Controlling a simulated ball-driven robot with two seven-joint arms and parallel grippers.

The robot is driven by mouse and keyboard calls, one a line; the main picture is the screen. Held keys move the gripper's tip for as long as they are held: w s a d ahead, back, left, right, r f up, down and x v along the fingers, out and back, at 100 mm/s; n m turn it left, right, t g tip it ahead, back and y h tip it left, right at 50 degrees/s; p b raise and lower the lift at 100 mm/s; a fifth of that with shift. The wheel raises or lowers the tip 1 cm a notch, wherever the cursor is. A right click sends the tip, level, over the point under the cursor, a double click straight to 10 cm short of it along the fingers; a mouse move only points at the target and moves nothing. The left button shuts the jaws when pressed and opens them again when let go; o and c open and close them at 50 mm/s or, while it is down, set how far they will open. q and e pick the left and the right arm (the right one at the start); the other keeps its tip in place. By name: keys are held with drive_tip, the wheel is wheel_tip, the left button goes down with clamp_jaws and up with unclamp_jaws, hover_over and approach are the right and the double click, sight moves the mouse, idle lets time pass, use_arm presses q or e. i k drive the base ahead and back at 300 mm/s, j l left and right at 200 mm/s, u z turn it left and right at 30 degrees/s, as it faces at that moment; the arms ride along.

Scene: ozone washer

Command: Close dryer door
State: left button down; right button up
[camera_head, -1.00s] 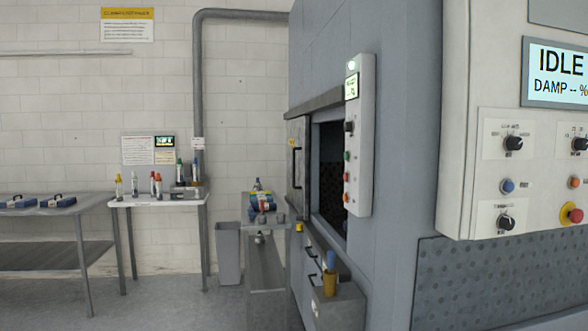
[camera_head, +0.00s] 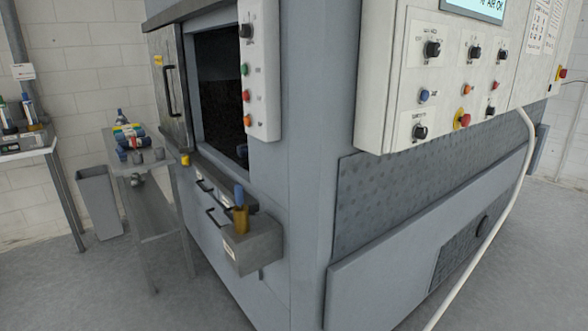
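The dryer door (camera_head: 169,88) is a dark grey panel with a black vertical handle (camera_head: 168,84) and a yellow tag. It stands at the left of the dark opening (camera_head: 222,90) in the large grey machine (camera_head: 301,180). The opening is uncovered, so its dark inside shows. Neither of my grippers is in view, and nothing of mine touches the door.
A narrow control strip (camera_head: 260,75) is right of the opening. A bracket box (camera_head: 252,243) juts out below it. A side table (camera_head: 128,168) with bottles and a grey bin (camera_head: 100,203) stand at left. A white control cabinet (camera_head: 400,80) overhangs at right. Floor is clear in front.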

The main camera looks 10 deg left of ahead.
sight(164, 43)
drive_tip(key=i+j, duration=0.2)
drive_tip(key=j, duration=0.2)
drive_tip(key=i+j, duration=0.2)
drive_tip(key=j, duration=0.25)
drive_tip(key=i+j+z, duration=0.1)
drive_tip(key=j, duration=0.3)
drive_tip(key=i+j, duration=0.25)
drive_tip(key=j, duration=0.2)
drive_tip(key=i+j+z, duration=0.1)
drive_tip(key=j, duration=0.35)
drive_tip(key=i+j, duration=0.25)
drive_tip(key=j, duration=0.2)
drive_tip(key=i+j, duration=0.15)
drive_tip(key=j, duration=0.3)
drive_tip(key=i+j+z, duration=0.1)
drive_tip(key=j, duration=0.35)
